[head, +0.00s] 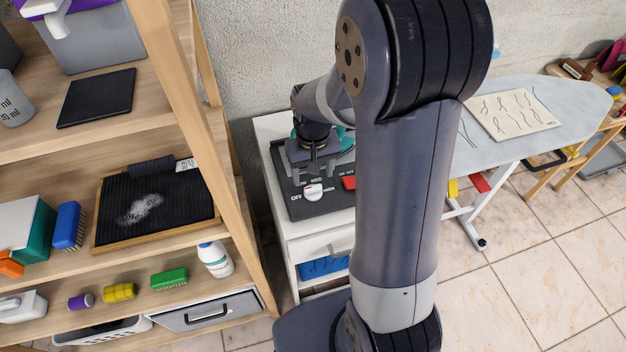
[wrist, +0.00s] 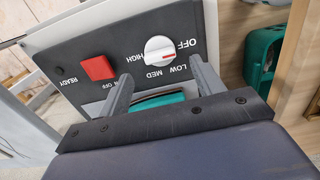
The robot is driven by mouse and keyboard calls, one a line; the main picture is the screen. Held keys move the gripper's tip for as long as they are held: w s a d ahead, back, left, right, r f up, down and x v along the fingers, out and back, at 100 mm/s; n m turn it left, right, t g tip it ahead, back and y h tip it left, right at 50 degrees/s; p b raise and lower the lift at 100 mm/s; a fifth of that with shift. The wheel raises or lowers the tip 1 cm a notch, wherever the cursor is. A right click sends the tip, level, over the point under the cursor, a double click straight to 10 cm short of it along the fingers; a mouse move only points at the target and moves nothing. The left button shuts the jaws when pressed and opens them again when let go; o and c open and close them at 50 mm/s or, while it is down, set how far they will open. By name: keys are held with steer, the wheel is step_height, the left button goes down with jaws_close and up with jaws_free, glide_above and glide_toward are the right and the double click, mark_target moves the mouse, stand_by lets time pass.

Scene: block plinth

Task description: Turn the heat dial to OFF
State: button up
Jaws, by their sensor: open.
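The heat dial (head: 313,192) is a white round knob on a dark panel (head: 294,208) atop a white cabinet. In the wrist view the dial (wrist: 158,48) carries a red mark on its LOW/OFF side; it appears nearer LOW, but I cannot tell exactly. OFF, LOW, MED and HIGH are printed around it. My gripper (head: 313,168) is over the panel, just behind the dial in the head view. In the wrist view my gripper (wrist: 161,68) is open, its two fingers spread with the dial beyond and between the tips. Contact with the dial is not visible.
A red switch (wrist: 98,68) sits beside the dial on the panel. A teal object (wrist: 160,101) shows between the fingers, mostly hidden. A wooden shelf (head: 180,80) stands close on the left. An ironing board (head: 575,100) is on the right.

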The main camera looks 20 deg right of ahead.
mark_target(313, 187)
step_height(313, 187, up, 6)
steer(key=shift+f, duration=0.1)
stand_by(0.4)
step_height(313, 187, down, 11)
steer(key=shift+r, duration=0.15)
stand_by(0.3)
stand_by(0.4)
